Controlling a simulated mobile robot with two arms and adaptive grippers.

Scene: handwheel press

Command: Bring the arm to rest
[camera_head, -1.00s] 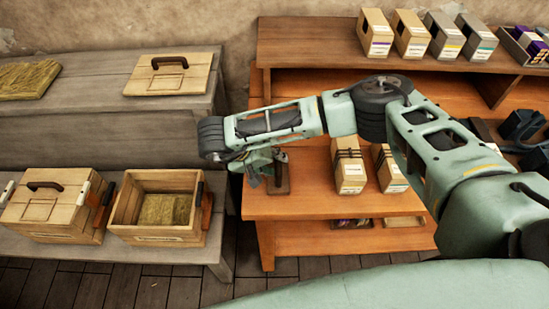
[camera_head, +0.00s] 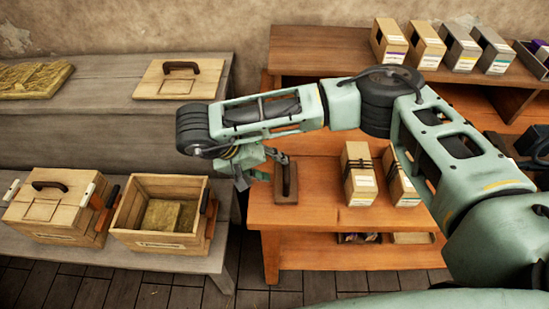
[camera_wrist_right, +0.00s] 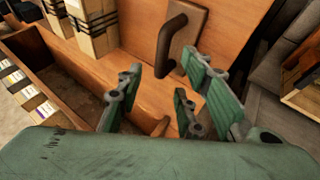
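My right arm reaches in from the right in the head view. Its gripper (camera_head: 252,168) hangs over the left end of the orange workbench (camera_head: 330,212), just left of a dark handle on a small brown block (camera_head: 286,182). In the right wrist view, the gripper (camera_wrist_right: 165,100) has its green fingers spread apart with nothing between them. The brown block with the handle (camera_wrist_right: 180,38) lies beyond the fingertips, apart from them. My left gripper is not in view.
An open wooden box (camera_head: 127,213) with straw-like padding and a closed box (camera_head: 58,183) stand on the grey bench at left. A lid (camera_head: 180,80) lies on the upper shelf. Strapped cartons (camera_head: 358,178) stand on the workbench near my arm; more cartons (camera_head: 424,45) line the back shelf.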

